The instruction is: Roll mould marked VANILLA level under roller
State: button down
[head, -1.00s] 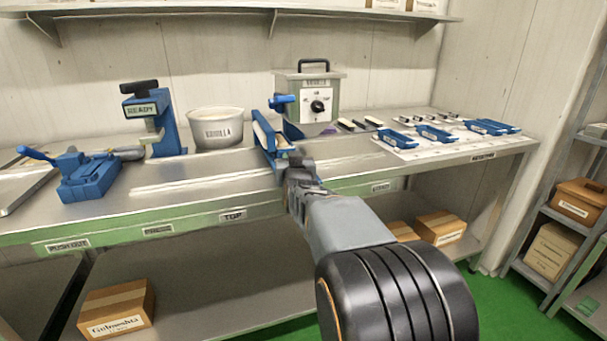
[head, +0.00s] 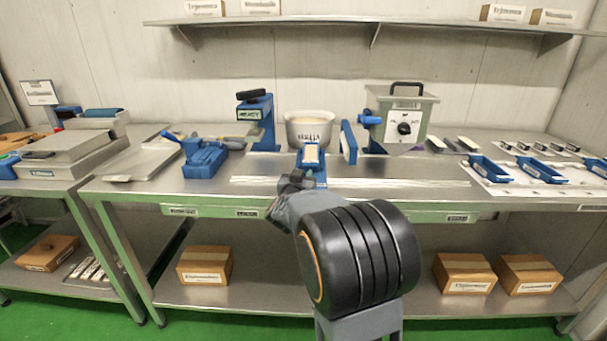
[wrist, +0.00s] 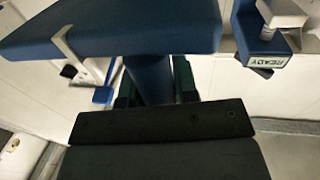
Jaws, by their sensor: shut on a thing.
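My gripper (head: 295,182) is shut on a blue mould (head: 319,174) and holds it over the front part of the bench. The mould's top shows a pale cream fill. In the wrist view the blue mould (wrist: 140,28) spans the top, and my dark gripper jaws (wrist: 157,85) close on the blue stem under it. I cannot read a VANILLA mark on the mould. At the far left, a blue-grey roller (head: 103,113) lies at the back of a grey station (head: 75,145) on a separate table.
A blue press marked READY (head: 256,118) and a blue clamp-like fixture (head: 204,158) stand left of the mould. Several blue moulds (head: 535,170) lie farther right. The front bench strip is mostly clear.

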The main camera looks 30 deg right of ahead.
jog(key=shift+w+a+r, duration=0.1)
jog(key=shift+r, duration=0.05)
jog(key=c, duration=0.9)
grip_release()
jog(key=shift+a, duration=0.1)
jog(key=p+v, duration=0.1)
jog(key=v, duration=1.2)
jog(key=shift+s+a, duration=0.25)
jog(key=shift+s, duration=0.05)
